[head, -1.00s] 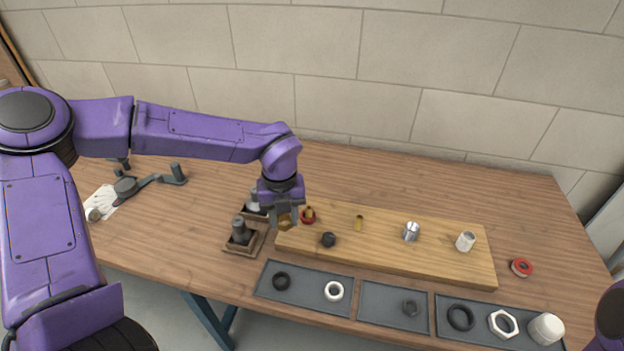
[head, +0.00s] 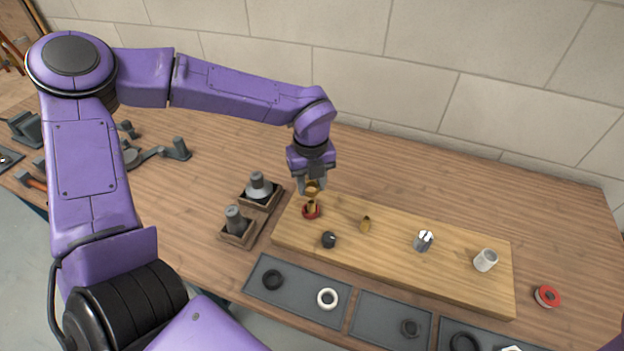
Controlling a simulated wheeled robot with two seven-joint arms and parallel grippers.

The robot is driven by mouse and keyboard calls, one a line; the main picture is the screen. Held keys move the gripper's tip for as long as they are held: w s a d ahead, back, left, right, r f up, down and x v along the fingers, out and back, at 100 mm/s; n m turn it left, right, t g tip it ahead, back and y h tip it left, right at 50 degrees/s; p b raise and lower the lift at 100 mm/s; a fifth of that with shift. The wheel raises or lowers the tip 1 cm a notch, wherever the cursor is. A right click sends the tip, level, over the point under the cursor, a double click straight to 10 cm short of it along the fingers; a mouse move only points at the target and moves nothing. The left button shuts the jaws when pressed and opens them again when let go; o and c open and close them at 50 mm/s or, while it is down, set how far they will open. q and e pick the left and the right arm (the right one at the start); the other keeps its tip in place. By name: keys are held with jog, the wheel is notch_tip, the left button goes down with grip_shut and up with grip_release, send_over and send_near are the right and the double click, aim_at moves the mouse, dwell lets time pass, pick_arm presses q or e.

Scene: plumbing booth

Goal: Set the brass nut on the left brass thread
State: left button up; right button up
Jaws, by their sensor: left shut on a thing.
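My left gripper (head: 312,183) is shut on the brass nut (head: 313,188), over the left end of the wooden board. The left brass thread (head: 311,205) stands right below the nut, with a red ring (head: 311,212) around its base. The nut is close above the thread's top; I cannot tell whether they touch. The fingers hide part of the nut. A second brass thread (head: 365,225) stands bare further right on the board. Only a purple bit of my right arm shows at the lower right edge; its gripper is out of view.
The wooden board (head: 450,275) also bears a black fitting (head: 329,240), a metal pipe (head: 423,241) and a white pipe (head: 485,260). Grey trays (head: 300,312) with rings lie in front. Two wooden holders (head: 238,238) with grey parts stand left. A red roll (head: 546,296) lies right.

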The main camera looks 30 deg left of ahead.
aim_at(311, 202)
pick_arm(q)
jog(key=shift+w+f+b, duration=0.15)
jog(key=shift+f+b, duration=0.3)
jog(key=shift+f, duration=0.35)
jog(key=shift+f+b, duration=0.6)
jog(key=shift+f, duration=0.1)
jog(key=shift+f+b, duration=1)
jog(key=shift+f, duration=0.4)
jog(key=shift+r+m+p, duration=0.1)
jog(key=shift+m+p, duration=0.2)
jog(key=shift+p, duration=0.05)
jog(key=shift+f+m+p, duration=0.2)
jog(key=shift+m+p, duration=1.75)
jog(key=shift+m, duration=0.55)
jog(key=o, duration=1.7)
jog(key=shift+o, duration=0.2)
